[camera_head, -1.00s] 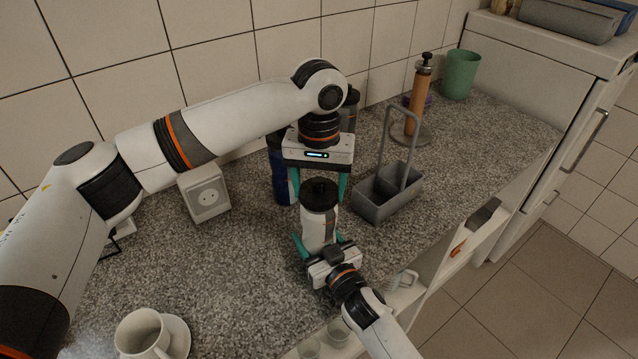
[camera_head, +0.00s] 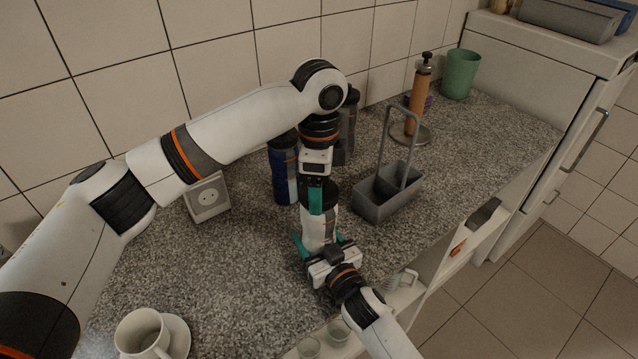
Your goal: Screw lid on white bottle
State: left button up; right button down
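The white bottle (camera_head: 318,228) stands upright on the speckled counter. Its dark lid (camera_head: 331,194) sits on top, partly hidden by my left gripper; I cannot tell how tightly it is seated. My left gripper (camera_head: 316,200) points down at the lid from above, turned so one teal finger shows in front of it. The other finger is hidden, so its grip on the lid is unclear. My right gripper (camera_head: 318,244) comes from the lower right, with its teal fingers on both sides of the bottle's lower body, shut on it.
A blue bottle (camera_head: 284,172) and a dark bottle (camera_head: 346,135) stand behind. A grey caddy (camera_head: 390,207) is close on the right.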

pick_arm(q)
jog(key=o, duration=0.3)
jog(key=shift+r, duration=0.15)
notch_tip(320, 180, up, 12)
dwell(0.4)
pick_arm(e)
jog(key=shift+c, duration=1.2)
grip_release()
